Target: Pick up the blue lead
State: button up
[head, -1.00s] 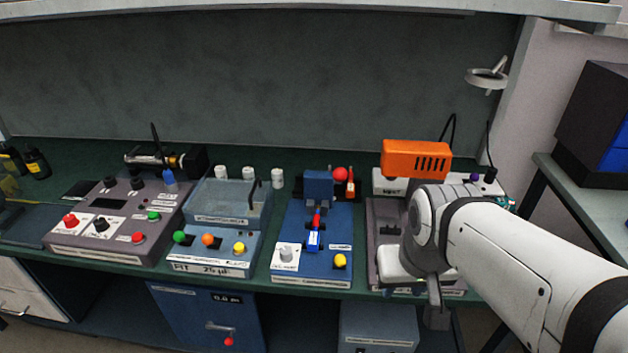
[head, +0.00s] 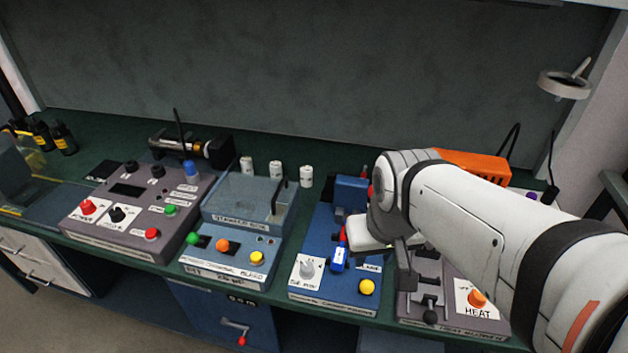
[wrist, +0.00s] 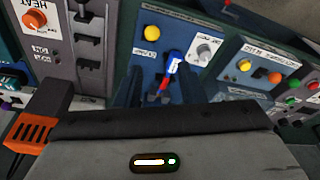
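The likely blue lead (head: 339,259) is a small blue piece with a white label and a red end. It lies on the blue panel of the middle-right unit, between a white knob and a yellow button. It also shows in the wrist view (wrist: 173,61), ahead of my gripper. My gripper (wrist: 160,84) seems open, with a dark finger on each side of the lead's line and nothing visible between them. In the head view my arm and wrist hang over the right part of that unit and hide some of it.
A blue-grey unit (head: 232,255) with coloured buttons stands left of the lead. Several white caps (head: 276,170) stand behind it. A dark back wall bounds the bench.

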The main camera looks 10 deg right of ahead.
jog(key=shift+s+a, duration=0.1)
jog(key=shift+a, duration=0.15)
jog(key=m+h+b, duration=0.3)
jog(key=h, duration=0.3)
send_near(342, 242)
jog(key=x, duration=0.8)
jog(key=shift+d+f, duration=0.15)
jog(key=shift+f, duration=0.1)
grip_shut()
